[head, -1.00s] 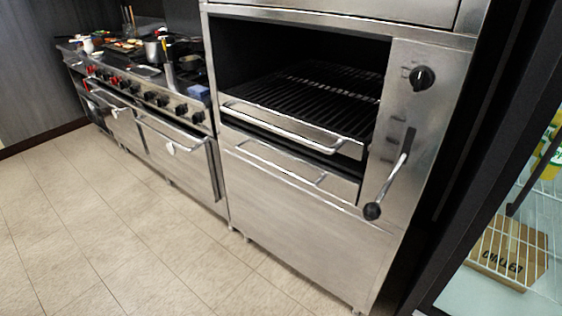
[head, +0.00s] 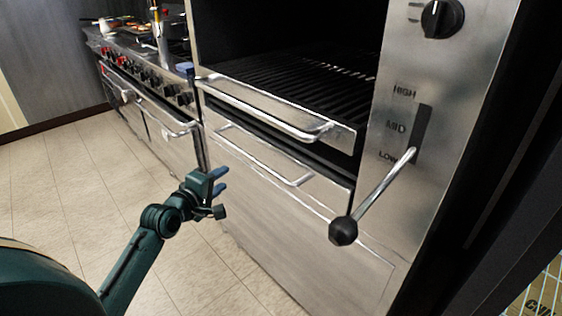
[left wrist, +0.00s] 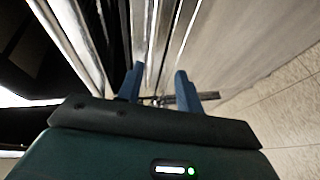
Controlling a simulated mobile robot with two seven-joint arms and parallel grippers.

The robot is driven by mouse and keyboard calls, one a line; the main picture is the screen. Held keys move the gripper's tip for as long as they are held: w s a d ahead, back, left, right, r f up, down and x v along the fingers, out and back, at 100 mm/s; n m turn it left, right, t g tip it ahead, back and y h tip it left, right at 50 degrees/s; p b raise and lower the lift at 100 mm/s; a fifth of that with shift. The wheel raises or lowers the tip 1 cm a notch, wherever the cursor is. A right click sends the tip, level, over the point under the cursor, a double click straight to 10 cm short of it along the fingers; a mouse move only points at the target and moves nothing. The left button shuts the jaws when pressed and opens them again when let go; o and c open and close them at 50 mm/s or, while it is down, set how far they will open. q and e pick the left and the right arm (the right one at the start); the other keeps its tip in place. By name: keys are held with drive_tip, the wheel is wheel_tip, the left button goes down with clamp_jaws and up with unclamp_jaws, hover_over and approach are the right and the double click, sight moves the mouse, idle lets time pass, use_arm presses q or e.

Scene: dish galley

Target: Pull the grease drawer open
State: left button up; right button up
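The grease drawer (head: 328,192) is the narrow steel front low in the broiler, under the grill rack. It looks shut, and its long bar handle (head: 292,184) runs across it. My left gripper (head: 222,181) is in front of the broiler, left of the drawer handle, and appears apart from it. In the left wrist view its two blue fingers (left wrist: 159,84) are spread with no object held between them. Blurred steel edges and bars lie beyond the fingers; I cannot tell which one is the drawer handle there. My right gripper is not in view.
The grill rack's handle (head: 310,132) juts out just above the drawer. A lever with a black knob (head: 343,231) sticks out at the right. A stove (head: 150,95) stands at the left. The tiled floor (head: 75,180) in front is clear.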

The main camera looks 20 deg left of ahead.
sight(246, 157)
use_arm(q)
drive_tip(key=shift+n, duration=0.5)
drive_tip(key=b+x, duration=0.1)
drive_tip(key=x, duration=0.3)
drive_tip(key=r+b+x, duration=0.1)
drive_tip(key=x, duration=0.3)
drive_tip(key=b+x, duration=0.1)
drive_tip(key=x, duration=0.4)
drive_tip(key=shift+w+a+r, duration=0.1)
drive_tip(key=shift+a+r, duration=0.05)
drive_tip(key=shift+a, duration=0.05)
drive_tip(key=shift+w, duration=0.8)
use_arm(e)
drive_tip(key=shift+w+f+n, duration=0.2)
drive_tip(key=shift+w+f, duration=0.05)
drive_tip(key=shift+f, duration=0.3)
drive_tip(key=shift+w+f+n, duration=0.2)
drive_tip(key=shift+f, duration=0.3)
use_arm(q)
drive_tip(key=shift+c, duration=0.6)
clamp_jaws()
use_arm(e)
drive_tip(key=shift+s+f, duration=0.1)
